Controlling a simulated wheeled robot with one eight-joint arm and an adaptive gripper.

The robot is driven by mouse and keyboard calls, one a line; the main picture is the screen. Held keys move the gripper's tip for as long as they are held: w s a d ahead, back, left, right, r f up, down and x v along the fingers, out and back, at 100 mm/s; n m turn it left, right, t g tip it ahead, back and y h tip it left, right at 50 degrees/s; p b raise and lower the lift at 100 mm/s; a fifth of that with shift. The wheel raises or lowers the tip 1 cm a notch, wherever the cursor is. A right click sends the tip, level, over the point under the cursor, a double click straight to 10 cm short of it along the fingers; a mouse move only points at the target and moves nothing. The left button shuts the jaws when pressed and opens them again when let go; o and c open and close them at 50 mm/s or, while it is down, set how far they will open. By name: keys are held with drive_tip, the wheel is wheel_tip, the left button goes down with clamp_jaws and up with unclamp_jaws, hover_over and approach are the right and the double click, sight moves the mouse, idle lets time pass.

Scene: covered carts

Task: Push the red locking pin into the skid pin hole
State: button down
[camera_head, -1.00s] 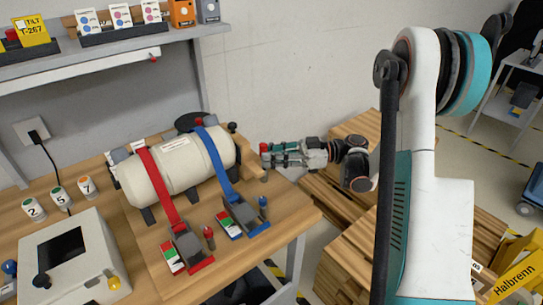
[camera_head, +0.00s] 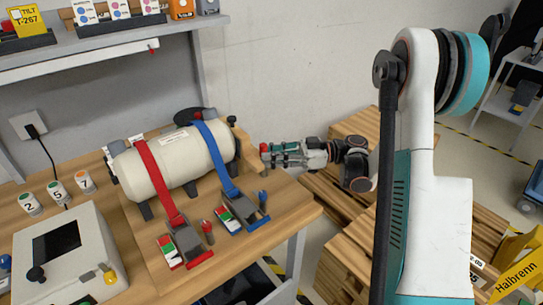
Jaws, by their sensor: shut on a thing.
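My gripper (camera_head: 268,157) is at the right end of the bench, just right of the tank's wooden end support (camera_head: 241,148). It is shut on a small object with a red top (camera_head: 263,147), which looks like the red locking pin. The fingers hide most of it. The pale tank (camera_head: 172,164) lies on its cradle under a red strap (camera_head: 153,172) and a blue strap (camera_head: 217,152). I cannot make out the pin hole, nor tell whether the pin is in it.
Red and blue ratchet bases (camera_head: 184,247) (camera_head: 244,217) stand in front of the tank. A control box (camera_head: 68,255) and numbered cups (camera_head: 55,191) are at left. Wooden pallets (camera_head: 350,237) are on the floor right of the bench.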

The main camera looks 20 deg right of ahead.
drive_tip(key=c, duration=1.4)
unclamp_jaws()
drive_tip(key=v, duration=1.2)
